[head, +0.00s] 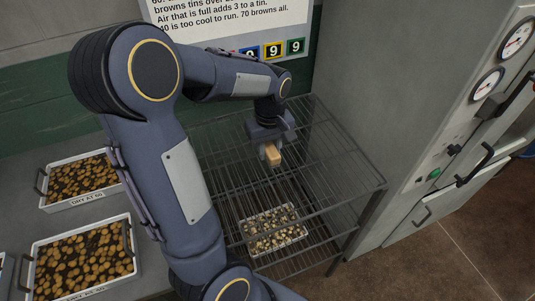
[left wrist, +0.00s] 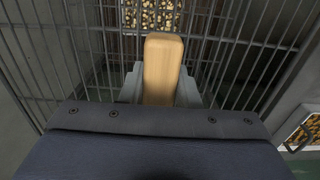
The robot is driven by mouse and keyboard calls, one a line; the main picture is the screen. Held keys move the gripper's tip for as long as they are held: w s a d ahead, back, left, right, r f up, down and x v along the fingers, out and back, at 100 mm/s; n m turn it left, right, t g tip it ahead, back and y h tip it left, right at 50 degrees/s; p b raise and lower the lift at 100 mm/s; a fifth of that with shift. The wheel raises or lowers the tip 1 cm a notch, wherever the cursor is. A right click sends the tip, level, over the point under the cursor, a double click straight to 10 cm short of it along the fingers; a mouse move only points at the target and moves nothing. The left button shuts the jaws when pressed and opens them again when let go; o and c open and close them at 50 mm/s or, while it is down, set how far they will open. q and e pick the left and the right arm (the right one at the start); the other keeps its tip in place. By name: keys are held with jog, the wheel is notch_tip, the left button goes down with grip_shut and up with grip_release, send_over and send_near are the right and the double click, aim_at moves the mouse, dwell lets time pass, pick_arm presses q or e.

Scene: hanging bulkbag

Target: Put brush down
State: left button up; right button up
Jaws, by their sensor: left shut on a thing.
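My left gripper (head: 271,150) is shut on the brush, above the wire rack at the centre of the head view. The brush (head: 272,157) shows as a pale wooden block between the fingers. In the left wrist view the wooden brush (left wrist: 162,68) stands up between the jaws of my left gripper (left wrist: 160,85), over the rack's bars. Its bristles are not visible. I cannot tell whether the brush touches the rack. My right gripper is not in view.
The wire rack (head: 345,185) has a lower level with a tray (head: 285,241) of pale pieces. Trays of brown pieces (head: 80,204) stand on the left counter. A grey cabinet (head: 395,100) with gauges and handles is close on the right. A sign (head: 225,25) hangs behind.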

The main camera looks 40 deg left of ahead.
aim_at(267, 157)
pick_arm(q)
jog(key=shift+w+a+f, duration=0.35)
jog(key=shift+a+f, duration=0.1)
jog(key=shift+f, duration=0.25)
jog(key=f, duration=0.2)
jog(key=f+p, duration=0.1)
jog(key=shift+w+a+f, duration=0.2)
jog(key=shift+a+f, duration=0.15)
jog(key=shift+f, duration=0.15)
jog(key=shift+f, duration=0.1)
jog(key=shift+f+b, duration=0.15)
jog(key=shift+b, duration=0.15)
jog(key=o, duration=1)
jog(key=shift+c, duration=0.2)
